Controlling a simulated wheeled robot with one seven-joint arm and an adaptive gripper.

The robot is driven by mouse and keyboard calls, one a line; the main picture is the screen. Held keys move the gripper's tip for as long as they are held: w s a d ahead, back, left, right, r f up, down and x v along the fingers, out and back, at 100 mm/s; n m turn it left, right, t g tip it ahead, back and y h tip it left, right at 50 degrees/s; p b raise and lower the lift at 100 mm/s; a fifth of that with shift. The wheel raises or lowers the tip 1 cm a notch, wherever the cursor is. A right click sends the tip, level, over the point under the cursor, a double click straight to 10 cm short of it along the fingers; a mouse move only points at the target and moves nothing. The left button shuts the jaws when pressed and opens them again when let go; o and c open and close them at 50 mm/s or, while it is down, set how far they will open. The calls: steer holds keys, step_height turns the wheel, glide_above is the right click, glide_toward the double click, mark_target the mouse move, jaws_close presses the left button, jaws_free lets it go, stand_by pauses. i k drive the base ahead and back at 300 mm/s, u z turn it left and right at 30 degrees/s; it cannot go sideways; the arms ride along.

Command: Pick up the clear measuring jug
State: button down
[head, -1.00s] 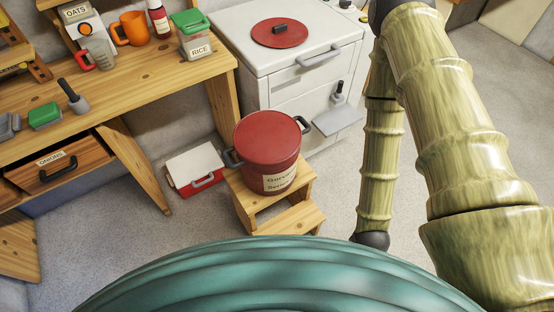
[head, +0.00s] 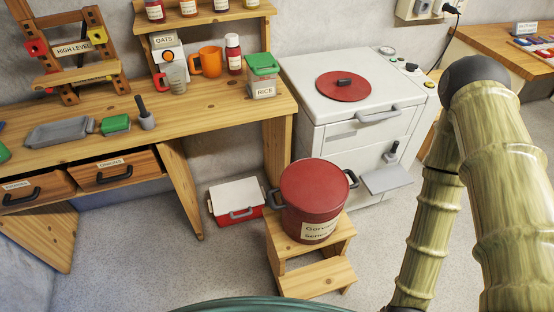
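The clear measuring jug (head: 177,78) with a red handle stands on the wooden workbench (head: 215,108) at the upper left of the head view. It stands in front of a white box labelled OATS (head: 168,54), left of an orange mug (head: 207,62). Its handle points to the left. My arm shows at the right side, well away from the jug. My gripper is not in view, so its opening is hidden.
A grey pestle and mortar (head: 146,115) and green box (head: 116,125) lie nearer the front. A red pot (head: 314,193) sits on a wooden step stool (head: 334,272) before the bench.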

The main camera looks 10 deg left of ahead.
mark_target(175, 75)
steer(key=u, duration=0.3)
steer(key=i, duration=0.3)
steer(key=u, duration=0.95)
